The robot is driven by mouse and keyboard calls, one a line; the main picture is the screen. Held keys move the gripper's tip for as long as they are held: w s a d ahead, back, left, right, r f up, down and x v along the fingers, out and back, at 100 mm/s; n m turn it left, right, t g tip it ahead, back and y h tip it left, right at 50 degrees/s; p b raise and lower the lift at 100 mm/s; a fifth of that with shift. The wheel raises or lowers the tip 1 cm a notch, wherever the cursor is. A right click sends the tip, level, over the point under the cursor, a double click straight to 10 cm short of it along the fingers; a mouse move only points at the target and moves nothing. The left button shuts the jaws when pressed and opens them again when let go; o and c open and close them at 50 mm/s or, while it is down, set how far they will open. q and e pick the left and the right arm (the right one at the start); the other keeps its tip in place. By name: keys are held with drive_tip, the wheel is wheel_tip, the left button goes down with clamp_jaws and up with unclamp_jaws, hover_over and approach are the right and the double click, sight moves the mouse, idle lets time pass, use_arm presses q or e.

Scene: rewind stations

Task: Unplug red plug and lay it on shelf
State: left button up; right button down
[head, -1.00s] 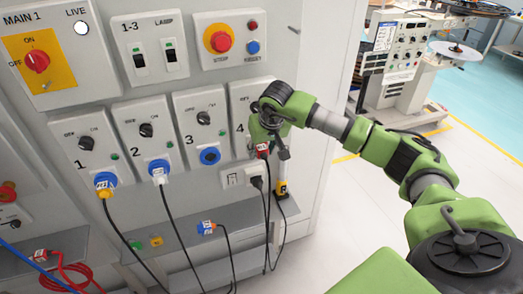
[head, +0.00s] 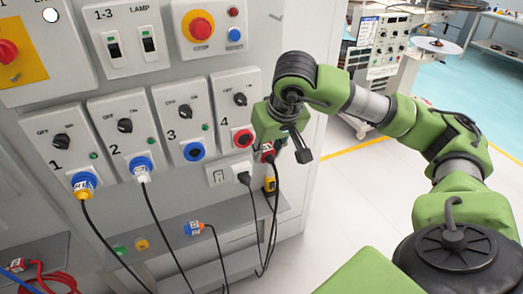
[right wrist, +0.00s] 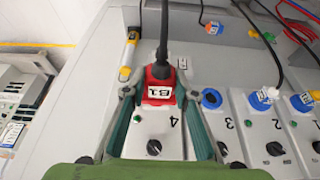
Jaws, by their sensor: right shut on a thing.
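The red plug (head: 267,151), labelled B1 in the right wrist view (right wrist: 159,87), has a black cable hanging from it. My right gripper (head: 284,150) is shut on it, with a finger on either side in the right wrist view (right wrist: 154,93). In the head view the plug is to the right of the red socket (head: 243,138) of station 4, whose face is bare. The grey shelf (head: 172,233) runs along the panel below the sockets. My left gripper is not in view.
Stations 1 and 2 hold plugs (head: 84,184) (head: 142,168); station 3's blue socket (head: 194,151) is empty. Black cables hang across the shelf's front.

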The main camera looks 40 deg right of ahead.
sight(274, 160)
drive_tip(key=shift+s+r, duration=0.1)
drive_tip(key=shift+s, duration=0.05)
drive_tip(key=c, duration=2.2)
unclamp_jaws()
drive_tip(key=c, duration=0.7)
drive_tip(key=shift+o, duration=0.2)
drive_tip(key=shift+s+a+b, duration=0.2)
drive_tip(key=shift+s+b, duration=0.1)
drive_tip(key=shift+s, duration=0.45)
drive_tip(key=shift+s+a+b, duration=0.15)
drive_tip(key=shift+s+b, duration=0.15)
drive_tip(key=shift+s, duration=0.45)
drive_tip(key=shift+s+a+b, duration=0.25)
drive_tip(key=shift+s, duration=0.7)
drive_tip(key=shift+s+a+b, duration=0.2)
drive_tip(key=shift+s+b, duration=0.1)
drive_tip(key=shift+s, duration=0.65)
drive_tip(key=shift+s+a+b, duration=0.25)
drive_tip(key=shift+s, duration=0.7)
